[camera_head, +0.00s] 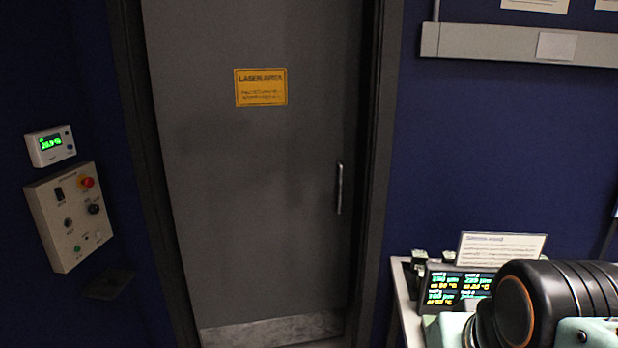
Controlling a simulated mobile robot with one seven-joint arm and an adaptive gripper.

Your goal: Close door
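The grey door (255,190) stands upright in its dark frame (386,120) in the middle of the head view. It bears a yellow laser-area sign (261,87) and a metal kick plate (270,330) at the bottom. A vertical metal handle (339,188) is on its right side. A dark strip runs between the door's right edge and the frame; I cannot tell whether the door is fully shut or slightly ajar. My gripper is out of view. A black and pale green part of my arm shows at the lower right, apart from the door in the picture.
A control box (70,217) with a red button and a small green display (50,145) are on the left wall. A table (404,308) with lit readouts (458,287) and a white card (500,246) stands right of the door. A grey wall rail (490,43) runs above.

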